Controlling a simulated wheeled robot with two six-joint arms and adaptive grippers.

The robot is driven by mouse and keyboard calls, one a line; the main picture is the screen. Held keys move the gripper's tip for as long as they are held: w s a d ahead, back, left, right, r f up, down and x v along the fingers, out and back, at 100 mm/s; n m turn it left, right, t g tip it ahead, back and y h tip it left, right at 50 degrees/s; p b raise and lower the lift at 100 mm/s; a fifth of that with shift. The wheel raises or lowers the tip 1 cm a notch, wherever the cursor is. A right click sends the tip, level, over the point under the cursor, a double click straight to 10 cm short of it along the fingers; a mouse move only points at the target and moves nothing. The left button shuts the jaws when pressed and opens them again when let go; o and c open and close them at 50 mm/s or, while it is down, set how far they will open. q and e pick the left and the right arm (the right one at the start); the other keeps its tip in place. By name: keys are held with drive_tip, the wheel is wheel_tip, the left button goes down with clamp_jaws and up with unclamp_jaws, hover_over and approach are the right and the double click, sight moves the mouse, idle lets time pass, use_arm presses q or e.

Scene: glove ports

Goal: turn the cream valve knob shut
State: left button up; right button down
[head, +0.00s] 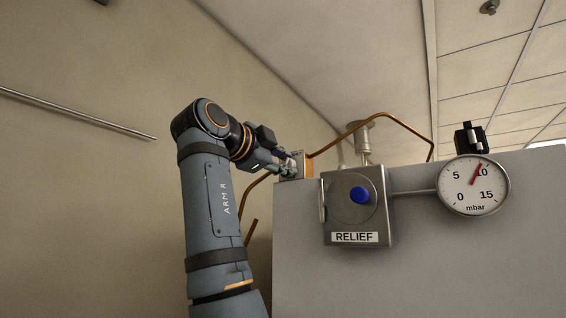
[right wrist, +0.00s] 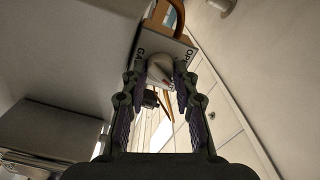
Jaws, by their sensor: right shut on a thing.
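The cream valve knob (right wrist: 160,68) sits on a plate (right wrist: 180,47) with partly hidden lettering, at the top of the right wrist view. A red mark shows on the knob. My right gripper (right wrist: 159,80) is shut on the knob, one fingertip on each side of it. In the head view my right gripper (head: 287,167) is at the small valve plate (head: 298,166) at the upper left corner of the grey cabinet; the knob is mostly hidden by the fingers there. My left gripper is not in view.
A grey RELIEF box (head: 343,218) with a blue button (head: 360,195) stands right of the valve. A round mbar gauge (head: 474,200) has its red needle near 10. A copper pipe (head: 392,119) runs above the grey cabinet (head: 430,270). A rail (head: 80,114) crosses the left wall.

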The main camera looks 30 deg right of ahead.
drive_tip(key=shift+f+m, duration=0.1)
drive_tip(key=shift+m, duration=1.8)
drive_tip(key=c, duration=1)
unclamp_jaws()
drive_tip(key=shift+c, duration=0.2)
drive_tip(key=v, duration=0.8)
